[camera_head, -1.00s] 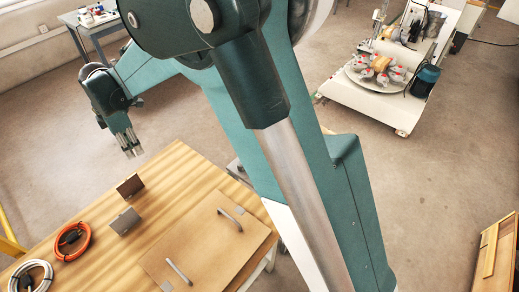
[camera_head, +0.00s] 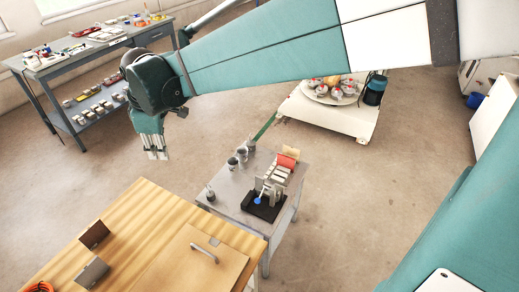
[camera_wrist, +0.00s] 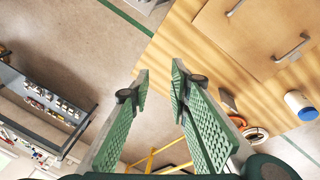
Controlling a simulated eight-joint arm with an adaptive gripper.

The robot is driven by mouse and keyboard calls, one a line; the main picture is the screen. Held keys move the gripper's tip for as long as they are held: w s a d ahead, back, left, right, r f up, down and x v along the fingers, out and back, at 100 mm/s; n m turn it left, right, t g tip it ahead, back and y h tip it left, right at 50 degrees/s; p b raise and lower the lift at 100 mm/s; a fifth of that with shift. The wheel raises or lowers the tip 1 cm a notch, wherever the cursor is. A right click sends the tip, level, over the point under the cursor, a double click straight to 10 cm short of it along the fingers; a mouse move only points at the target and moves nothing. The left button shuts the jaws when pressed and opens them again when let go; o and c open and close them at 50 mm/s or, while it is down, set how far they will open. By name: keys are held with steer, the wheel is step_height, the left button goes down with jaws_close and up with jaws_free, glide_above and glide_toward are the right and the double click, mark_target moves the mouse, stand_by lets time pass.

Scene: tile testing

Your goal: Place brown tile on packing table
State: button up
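The brown tile (camera_head: 94,234) stands on edge on the striped wooden table (camera_head: 140,212), near its left side. A grey tile (camera_head: 91,271) stands just in front of it. My gripper (camera_head: 157,154) hangs above the floor beyond the table's far edge, apart from both tiles. In the wrist view my gripper (camera_wrist: 161,76) is open, with nothing between its two green fingers. A small tile-like piece (camera_wrist: 228,99) shows there near the table edge, partly behind the right finger; I cannot tell which tile it is. No label shows which table is the packing table.
A brown board with handles (camera_head: 190,265) lies on the wooden table. A small grey table (camera_head: 225,185) with cups and a black device (camera_head: 262,207) stands beside it. A grey workbench (camera_head: 100,44) with tools and containers is at back left. An orange cable (camera_head: 41,288) lies at lower left.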

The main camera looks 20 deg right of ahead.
steer(key=s+d+r+m+t, duration=0.15)
steer(key=s+d+m, duration=0.3)
steer(key=d, duration=0.55)
steer(key=s+d+r+m+t, duration=0.1)
steer(key=s+d+r+m, duration=0.15)
steer(key=s+d, duration=0.45)
steer(key=s+d+f+m+t, duration=0.1)
steer(key=s+d+m, duration=0.3)
steer(key=d, duration=0.4)
steer(key=s+d+f+m+t+h, duration=0.1)
steer(key=s+d+f+m, duration=0.2)
steer(key=s+d, duration=0.4)
steer(key=shift+d+f+m, duration=0.15)
steer(key=shift+d+m, duration=0.5)
steer(key=shift+m, duration=0.15)
steer(key=shift+f, duration=0.15)
